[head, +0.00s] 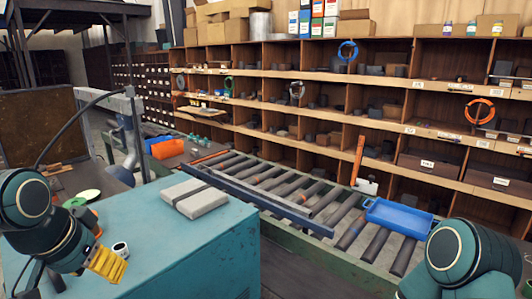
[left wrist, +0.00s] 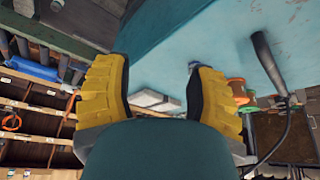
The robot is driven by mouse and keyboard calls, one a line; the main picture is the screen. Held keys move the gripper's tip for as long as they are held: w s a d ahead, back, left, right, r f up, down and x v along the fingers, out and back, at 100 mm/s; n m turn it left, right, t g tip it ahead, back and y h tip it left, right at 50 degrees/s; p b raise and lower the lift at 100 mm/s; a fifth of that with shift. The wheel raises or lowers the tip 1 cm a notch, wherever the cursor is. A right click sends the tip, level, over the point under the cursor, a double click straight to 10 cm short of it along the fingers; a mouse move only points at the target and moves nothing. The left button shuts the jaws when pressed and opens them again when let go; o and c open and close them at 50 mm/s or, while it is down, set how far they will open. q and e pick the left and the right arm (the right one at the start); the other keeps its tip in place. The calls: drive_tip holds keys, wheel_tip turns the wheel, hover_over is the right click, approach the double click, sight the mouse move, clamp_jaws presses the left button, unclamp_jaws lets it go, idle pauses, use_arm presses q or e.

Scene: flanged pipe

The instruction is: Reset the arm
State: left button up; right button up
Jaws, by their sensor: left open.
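My left gripper (head: 107,264) has yellow fingers and is over the near left part of the teal cabinet top (head: 150,235). In the left wrist view its two fingers (left wrist: 158,92) stand wide apart with nothing between them. A short white ring-like piece with a dark opening (head: 121,249), perhaps the flanged pipe, stands on the teal top just beyond the fingers, apart from them. A grey block with a dark strap (head: 195,197) lies further back on the top. My right arm shows at the lower right, but its gripper is out of view.
A roller conveyor (head: 290,190) runs behind the cabinet, with a blue tray (head: 398,217) at its right. Wooden shelves (head: 345,95) hold boxes and parts. An orange bin (head: 167,148) stands at the back left. The right part of the teal top is clear.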

use_arm(q)
drive_tip(key=w+d+f+n+g+h, duration=0.1)
drive_tip(key=w+d+f, duration=0.3)
drive_tip(key=f, duration=0.8)
drive_tip(key=w+d+f+h, duration=0.2)
drive_tip(key=d+f, duration=0.4)
drive_tip(key=f, duration=0.7)
drive_tip(key=s+d+f+b, duration=0.1)
drive_tip(key=s+d+f, duration=0.1)
drive_tip(key=f, duration=0.5)
drive_tip(key=s+d+f+n+g, duration=0.1)
drive_tip(key=s+d+f, duration=0.2)
drive_tip(key=f, duration=0.4)
drive_tip(key=s+d+f+n+b, duration=0.1)
drive_tip(key=s+d+f, duration=0.2)
drive_tip(key=s+f, duration=0.2)
drive_tip(key=shift+f+g+b, duration=0.35)
drive_tip(key=shift+f+g, duration=0.05)
drive_tip(key=shift+f, duration=0.5)
use_arm(e)
drive_tip(key=f, duration=0.2)
drive_tip(key=shift+s+a+f, duration=0.15)
drive_tip(key=shift+s+f, duration=0.1)
drive_tip(key=shift+f, duration=0.1)
